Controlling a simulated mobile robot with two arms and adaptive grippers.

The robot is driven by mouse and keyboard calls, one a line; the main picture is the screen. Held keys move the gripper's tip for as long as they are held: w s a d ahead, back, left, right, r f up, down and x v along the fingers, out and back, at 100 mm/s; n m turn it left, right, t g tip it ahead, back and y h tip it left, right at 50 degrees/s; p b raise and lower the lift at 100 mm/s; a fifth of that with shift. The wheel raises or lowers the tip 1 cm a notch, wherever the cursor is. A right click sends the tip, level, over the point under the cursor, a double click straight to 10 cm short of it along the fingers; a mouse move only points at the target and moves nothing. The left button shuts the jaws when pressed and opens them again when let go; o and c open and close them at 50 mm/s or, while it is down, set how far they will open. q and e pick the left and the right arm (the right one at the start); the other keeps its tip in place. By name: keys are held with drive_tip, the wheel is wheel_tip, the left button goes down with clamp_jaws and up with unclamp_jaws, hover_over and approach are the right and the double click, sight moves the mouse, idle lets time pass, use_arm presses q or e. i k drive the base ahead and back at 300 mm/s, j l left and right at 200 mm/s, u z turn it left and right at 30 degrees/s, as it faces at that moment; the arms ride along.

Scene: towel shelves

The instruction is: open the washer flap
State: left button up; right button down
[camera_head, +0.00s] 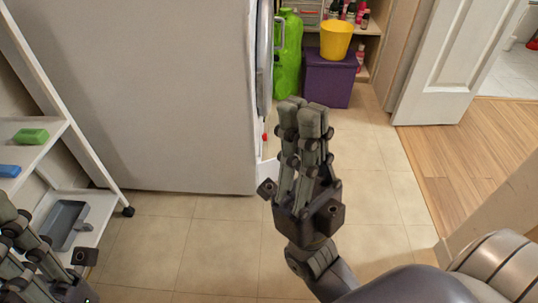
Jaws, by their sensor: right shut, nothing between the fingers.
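The washer (170,95) is the large pale box left of centre, seen from its side. Its front faces right and shows only as a narrow edge, with the round door (264,60) seen edge-on. A small white piece (268,171) sticks out low at the front corner; it may be the flap, but I cannot tell surely. My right gripper (304,108) is shut and empty, its fingers pointing up in the picture, just right of the washer's front. My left gripper (8,222) is at the lower left, partly cut off by the frame; its opening is unclear.
A purple box (326,82), yellow bucket (336,40) and green bottle (288,60) stand behind. Tiled floor is free around my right gripper.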

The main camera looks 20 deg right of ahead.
sight(270, 168)
drive_tip(key=u, duration=2.05)
drive_tip(key=k+l+u, duration=0.2)
drive_tip(key=l+u, duration=0.2)
drive_tip(key=k+l+u, duration=0.35)
drive_tip(key=l, duration=0.15)
drive_tip(key=k+l+u, duration=0.2)
drive_tip(key=l+u, duration=0.2)
drive_tip(key=k+l, duration=2.25)
drive_tip(key=k, duration=0.15)
